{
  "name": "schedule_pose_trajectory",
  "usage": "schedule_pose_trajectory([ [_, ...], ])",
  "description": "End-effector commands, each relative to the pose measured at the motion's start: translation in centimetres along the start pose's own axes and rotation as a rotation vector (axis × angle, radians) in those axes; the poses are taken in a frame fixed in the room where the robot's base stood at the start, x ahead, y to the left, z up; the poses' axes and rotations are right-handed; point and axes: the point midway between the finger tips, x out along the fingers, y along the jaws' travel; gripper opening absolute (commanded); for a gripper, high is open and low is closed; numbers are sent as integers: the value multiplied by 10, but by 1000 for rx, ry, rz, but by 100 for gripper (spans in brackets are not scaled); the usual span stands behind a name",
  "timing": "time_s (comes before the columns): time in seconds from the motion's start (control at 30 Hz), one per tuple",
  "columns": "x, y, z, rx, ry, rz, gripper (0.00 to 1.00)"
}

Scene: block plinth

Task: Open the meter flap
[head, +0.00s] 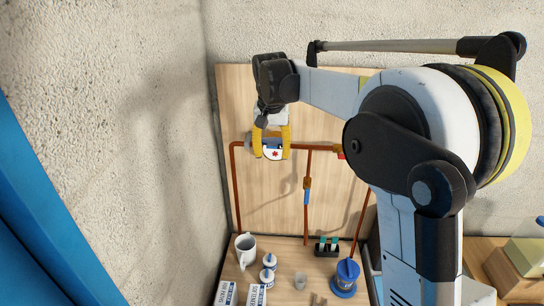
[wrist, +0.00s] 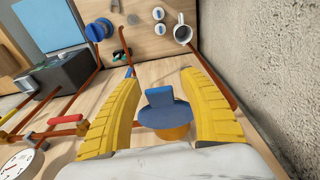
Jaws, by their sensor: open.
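The meter (head: 273,154) sits on the copper pipe at the upper left of the wooden board, its white face with a red mark showing in the head view. Its blue flap (wrist: 163,112) shows in the wrist view as a rounded plate with a raised tab, above an orange-brown round body. My gripper (head: 271,150) points down over the meter with its yellow fingers apart, one on each side. In the wrist view my gripper (wrist: 157,82) is open, with the flap between the fingers. I cannot tell whether they touch it or how far the flap is raised.
Copper pipes (head: 307,165) with a blue-handled valve (head: 306,196) run beside the meter. A red-handled valve (wrist: 66,120) and a gauge (wrist: 16,163) are near. A mug (head: 246,246), small canisters and a blue spool (head: 345,278) stand on the bench below. A rough wall is close on the left.

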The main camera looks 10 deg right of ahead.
Motion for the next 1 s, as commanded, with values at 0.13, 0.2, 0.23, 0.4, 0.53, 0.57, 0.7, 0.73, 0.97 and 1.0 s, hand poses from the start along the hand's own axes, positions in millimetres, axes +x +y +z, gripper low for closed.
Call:
schedule_pose_trajectory([
  [0.13, -33, 0, 0, -1, 0, 0, 50],
  [0.2, -49, 0, 0, -1, 0, 0, 50],
  [0.23, -56, 0, 0, -1, 0, 0, 50],
  [0.4, -87, 0, 0, 0, 0, 0, 50],
  [0.53, -100, 0, 0, 0, 0, 0, 50],
  [0.57, -102, 0, 0, 0, 0, 0, 50],
  [0.7, -105, 0, 0, 0, 0, 0, 50],
  [0.73, -105, 0, 0, 0, 0, 0, 50],
  [0.97, -109, 2, 1, 1, 13, 1, 22],
  [1.0, -115, 4, 2, 2, 32, 2, 9],
])
